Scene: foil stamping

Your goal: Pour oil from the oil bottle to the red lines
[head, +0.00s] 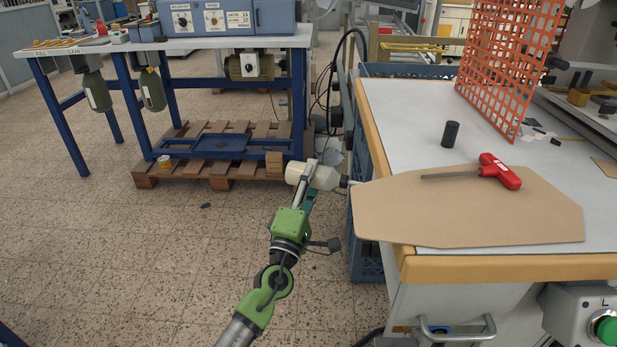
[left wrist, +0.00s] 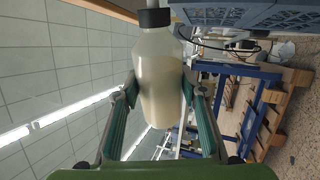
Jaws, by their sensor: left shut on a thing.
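The oil bottle (head: 325,178) is whitish and translucent, with a dark collar and a thin nozzle. My left gripper (head: 309,170) is shut around its body. In the head view the bottle lies nearly level in the air, nozzle pointing right, close to the left edge of the worktable. In the left wrist view the bottle (left wrist: 160,85) sits between both fingers, and pale liquid shows inside. The red lines are not visible in either view. My right gripper is not in view.
The worktable (head: 400,105) carries a brown board (head: 450,215), a red-handled hex key (head: 502,172), a black cylinder (head: 450,134) and an orange grid (head: 505,60). Blue crates (head: 368,235) stand at its left side. A blue-legged bench (head: 130,100) and wooden pallet (head: 195,182) are left. Floor between is mostly clear.

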